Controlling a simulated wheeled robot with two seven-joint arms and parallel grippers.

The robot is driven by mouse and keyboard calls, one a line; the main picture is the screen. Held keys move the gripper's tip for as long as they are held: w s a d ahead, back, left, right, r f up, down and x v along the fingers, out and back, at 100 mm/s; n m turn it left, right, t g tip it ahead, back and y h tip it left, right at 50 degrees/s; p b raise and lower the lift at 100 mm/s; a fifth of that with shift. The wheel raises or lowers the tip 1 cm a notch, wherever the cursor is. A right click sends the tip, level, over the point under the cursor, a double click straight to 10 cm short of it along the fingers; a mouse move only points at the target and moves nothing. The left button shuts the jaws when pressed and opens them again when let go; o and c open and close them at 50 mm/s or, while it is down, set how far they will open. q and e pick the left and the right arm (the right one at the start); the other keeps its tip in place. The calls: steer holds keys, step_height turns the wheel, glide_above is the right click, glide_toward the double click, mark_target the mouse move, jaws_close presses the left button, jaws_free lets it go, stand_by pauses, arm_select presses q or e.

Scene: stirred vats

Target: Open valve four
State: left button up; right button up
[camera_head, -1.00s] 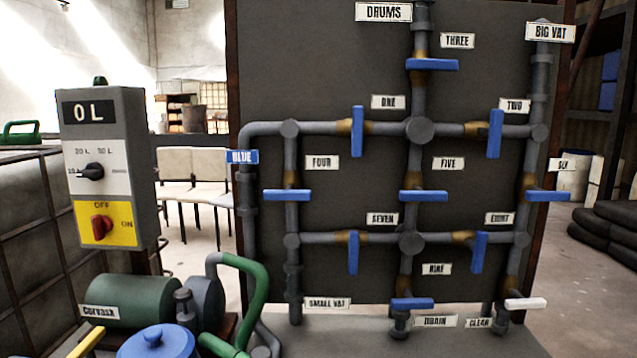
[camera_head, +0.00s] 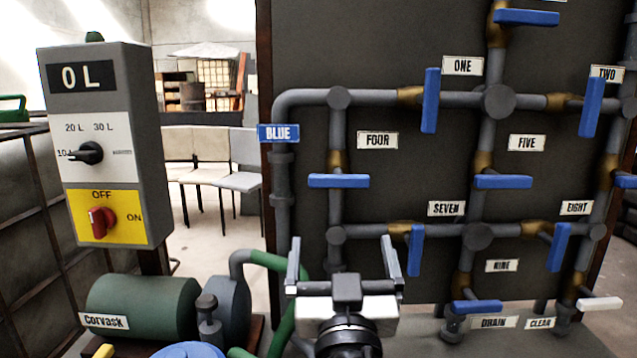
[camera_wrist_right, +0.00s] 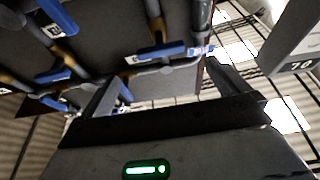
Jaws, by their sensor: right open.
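Valve four has a blue handle (camera_head: 338,181) lying level across its upright grey pipe, just below and left of the FOUR label (camera_head: 377,140) on the dark panel. My right gripper (camera_head: 341,242) is open and empty, below this handle in the head view, with its two fingers spread to either side of the pipe. In the right wrist view, a blue handle (camera_wrist_right: 160,51), which looks like valve four's, shows beyond the open fingers. The gripper looks apart from it. My left gripper is out of view.
Valve seven's upright handle (camera_head: 416,250) is close to the right of my right gripper. Valve five's handle (camera_head: 503,181) lies level further right. A control box (camera_head: 103,145) stands at left, above a green Corvask pump (camera_head: 142,306) and a green pipe (camera_head: 283,325).

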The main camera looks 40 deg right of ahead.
mark_target(339, 184)
steer(key=shift+t, duration=0.3)
steer(key=p+x, duration=0.1)
steer(key=x, duration=0.4)
steer(key=p+x, duration=0.1)
steer(key=x, duration=0.3)
steer(key=r+p+x, duration=0.1)
steer(key=x, duration=0.4)
steer(key=shift+d+r+p, duration=0.1)
steer(key=shift+r+p, duration=0.15)
steer(key=shift+p, duration=0.15)
steer(key=shift+w+d+r, duration=0.2)
steer(key=shift+w+d, duration=0.3)
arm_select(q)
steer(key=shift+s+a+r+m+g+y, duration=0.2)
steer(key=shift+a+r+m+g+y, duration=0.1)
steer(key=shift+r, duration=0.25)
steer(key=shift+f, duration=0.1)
arm_select(e)
steer(key=c, duration=0.7)
